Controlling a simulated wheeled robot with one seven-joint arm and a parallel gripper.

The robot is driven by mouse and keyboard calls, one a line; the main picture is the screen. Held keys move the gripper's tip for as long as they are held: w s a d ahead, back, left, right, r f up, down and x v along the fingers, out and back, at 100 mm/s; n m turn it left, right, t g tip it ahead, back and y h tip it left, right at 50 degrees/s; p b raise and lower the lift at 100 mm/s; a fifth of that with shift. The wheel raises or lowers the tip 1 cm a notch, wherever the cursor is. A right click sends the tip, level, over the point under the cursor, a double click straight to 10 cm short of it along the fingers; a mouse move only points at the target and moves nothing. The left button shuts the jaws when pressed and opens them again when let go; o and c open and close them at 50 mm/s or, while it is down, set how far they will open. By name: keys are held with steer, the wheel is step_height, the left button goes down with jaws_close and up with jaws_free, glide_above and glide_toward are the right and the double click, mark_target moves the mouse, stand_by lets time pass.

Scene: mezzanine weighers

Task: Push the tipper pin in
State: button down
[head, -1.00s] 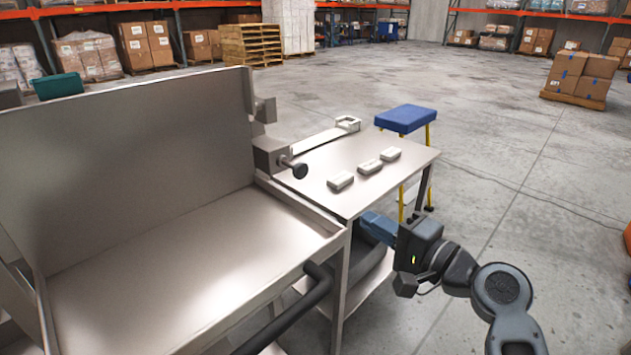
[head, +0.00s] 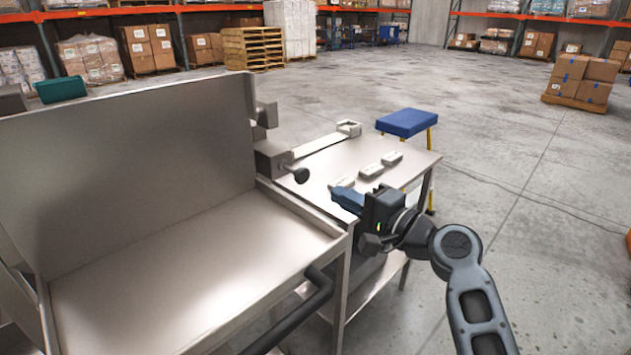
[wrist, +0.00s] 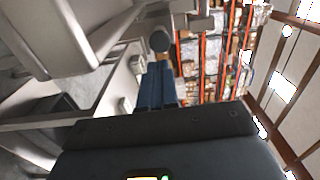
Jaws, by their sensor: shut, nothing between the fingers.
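The tipper pin (head: 300,174) has a dark round knob on a short shaft. It sticks out of a grey metal block (head: 270,158) at the right edge of the tipper. The knob also shows in the wrist view (wrist: 159,41), just beyond my fingertips. My gripper (head: 335,191) has blue fingers, shut and empty. In the head view it is to the lower right of the knob, over the side table, and apart from it. In the wrist view the closed fingers (wrist: 159,66) point toward the knob with a small gap showing.
The steel side table (head: 345,160) carries several small pale blocks (head: 370,170), one partly hidden by my gripper. A raised plate (head: 130,160) and tray (head: 190,270) are at left. A blue stool (head: 407,122) stands behind the table.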

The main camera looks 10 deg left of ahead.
mark_target(304, 175)
steer(key=x, duration=0.7)
steer(key=shift+w+a, duration=0.25)
steer(key=shift+a, duration=0.05)
steer(key=b+x, duration=0.2)
steer(key=shift+w+a+f, duration=0.15)
steer(key=shift+w+a, duration=0.1)
steer(key=shift+a, duration=0.1)
steer(key=shift+r, duration=0.25)
